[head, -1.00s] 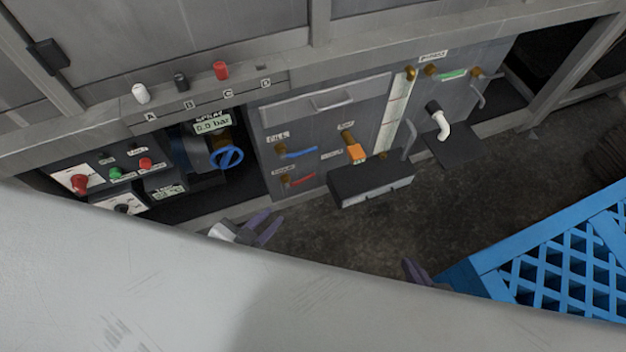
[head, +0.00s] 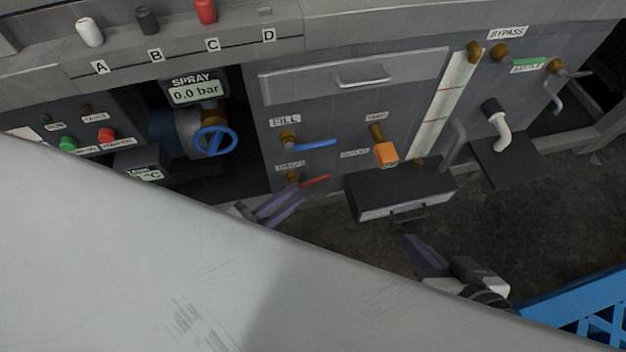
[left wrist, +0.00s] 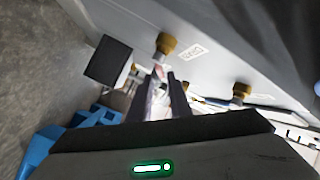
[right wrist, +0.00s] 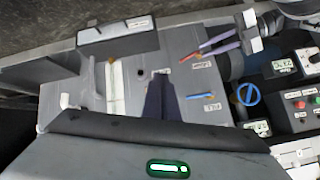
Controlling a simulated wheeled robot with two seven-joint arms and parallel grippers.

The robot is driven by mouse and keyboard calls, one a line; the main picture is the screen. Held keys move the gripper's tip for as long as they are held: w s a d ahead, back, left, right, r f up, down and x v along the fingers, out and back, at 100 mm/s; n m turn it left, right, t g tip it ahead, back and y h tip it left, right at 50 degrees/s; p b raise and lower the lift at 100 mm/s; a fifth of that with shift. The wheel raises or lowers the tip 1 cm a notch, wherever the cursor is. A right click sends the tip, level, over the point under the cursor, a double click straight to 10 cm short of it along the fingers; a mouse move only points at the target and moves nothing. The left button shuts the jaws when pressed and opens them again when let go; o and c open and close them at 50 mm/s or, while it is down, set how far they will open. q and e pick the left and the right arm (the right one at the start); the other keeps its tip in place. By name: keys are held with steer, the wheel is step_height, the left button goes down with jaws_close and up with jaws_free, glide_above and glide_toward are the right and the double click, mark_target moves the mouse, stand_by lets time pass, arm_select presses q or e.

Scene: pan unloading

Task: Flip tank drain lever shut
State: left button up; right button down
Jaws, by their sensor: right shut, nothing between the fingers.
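The drain lever is a red handle (head: 315,181) on a brass valve, low on the grey tank panel in the head view. It points right and slightly up from its valve. In the left wrist view its brass valve (left wrist: 166,44) is just ahead of the fingers, with a bit of red by the fingertips. My left gripper (head: 301,192) is open, its fingertips close to the red handle; I cannot tell whether they touch. It also shows in the right wrist view (right wrist: 202,50). My right gripper (head: 405,238) is shut and empty, below the black drawer-like box.
A blue fill lever (head: 315,145) is just above the drain lever. An orange-handled valve (head: 386,153) and the black box (head: 400,192) stand to the right. A blue wheel (head: 213,140) is to the left. A blue crate (head: 585,310) is at lower right.

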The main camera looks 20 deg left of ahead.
mark_target(309, 184)
arm_select(q)
steer(key=b+x, duration=0.1)
steer(key=x, duration=0.6)
steer(key=shift+w, duration=0.15)
jaws_close()
